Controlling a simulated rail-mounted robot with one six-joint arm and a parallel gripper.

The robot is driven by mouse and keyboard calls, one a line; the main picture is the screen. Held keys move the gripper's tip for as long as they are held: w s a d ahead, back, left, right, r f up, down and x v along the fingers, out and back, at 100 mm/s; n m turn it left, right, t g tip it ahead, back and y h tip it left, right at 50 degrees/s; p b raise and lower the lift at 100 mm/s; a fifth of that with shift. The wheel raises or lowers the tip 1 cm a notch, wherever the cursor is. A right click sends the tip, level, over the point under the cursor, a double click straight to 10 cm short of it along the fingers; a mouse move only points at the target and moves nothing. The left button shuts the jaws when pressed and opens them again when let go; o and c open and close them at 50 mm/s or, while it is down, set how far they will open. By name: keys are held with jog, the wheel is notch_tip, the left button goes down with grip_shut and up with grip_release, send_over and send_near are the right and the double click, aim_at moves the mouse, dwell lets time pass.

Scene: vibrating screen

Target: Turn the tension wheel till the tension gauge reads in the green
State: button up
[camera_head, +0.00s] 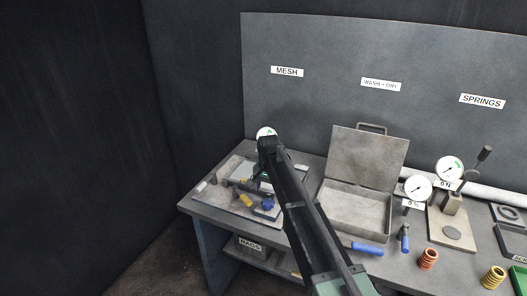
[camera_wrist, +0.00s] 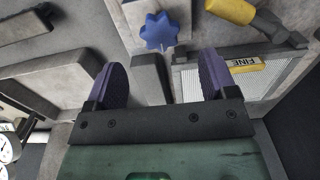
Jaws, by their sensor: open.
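A blue star-shaped wheel (camera_wrist: 160,32) shows at the top of the wrist view, on a light grey block. A blue knob (camera_head: 268,203) on the left of the bench in the head view looks like the same wheel. My gripper (camera_wrist: 161,80) is open and empty. Its two purple pads are spread apart, with the wheel beyond the gap between them and not touched. A round white gauge (camera_head: 265,131) stands behind my arm in the head view. It is partly covered, and I cannot read its needle. My arm also hides much of my gripper there.
A yellow-handled tool (camera_wrist: 231,11) and a mesh frame labelled FINE (camera_wrist: 245,66) lie right of the wheel. An open metal case (camera_head: 355,207) stands right of my arm. Two other dial gauges (camera_head: 418,188) (camera_head: 449,169), springs and blue-handled tools occupy the bench's right.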

notch_tip(320, 180, up, 6)
jog(key=p, duration=0.5)
jog(key=shift+f, duration=0.1)
jog(key=s+d+f+n+b, duration=0.1)
jog(key=s+d+n, duration=0.1)
jog(key=s+d, duration=0.9)
jog(key=s+d+f+n+b, duration=0.2)
jog(key=s+d, duration=0.8)
jog(key=s, duration=0.8)
jog(key=shift+s+d+f, duration=0.2)
jog(key=shift+s+d, duration=0.2)
dwell(2.0)
